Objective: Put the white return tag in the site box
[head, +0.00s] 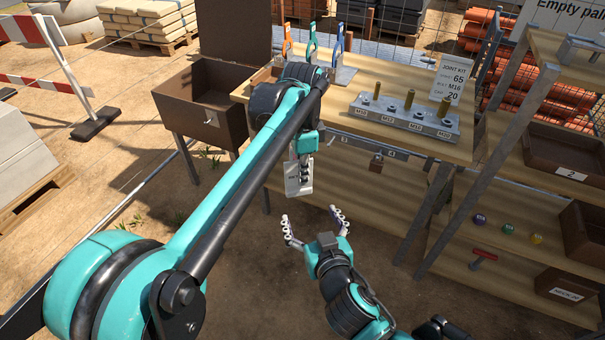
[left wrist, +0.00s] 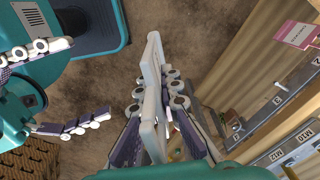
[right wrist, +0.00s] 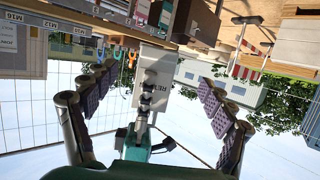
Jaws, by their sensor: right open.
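The white tag (head: 293,183) hangs below my left gripper (head: 303,155), which is shut on it. In the left wrist view the tag (left wrist: 151,70) stands between the fingers; in the right wrist view its lettered face (right wrist: 155,62) shows, the word partly covered by the fingers. My right gripper (head: 312,218) is open and empty, just below the tag in the head view, fingers spread upward. A brown open box with a raised lid (head: 200,122), probably the site box, stands left of the workbench. Its inside is partly visible, and my left arm passes to its right.
A shelf (head: 520,270) with brown bins is at right. A barrier (head: 70,75) stands at left. Ground ahead of the bench is clear.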

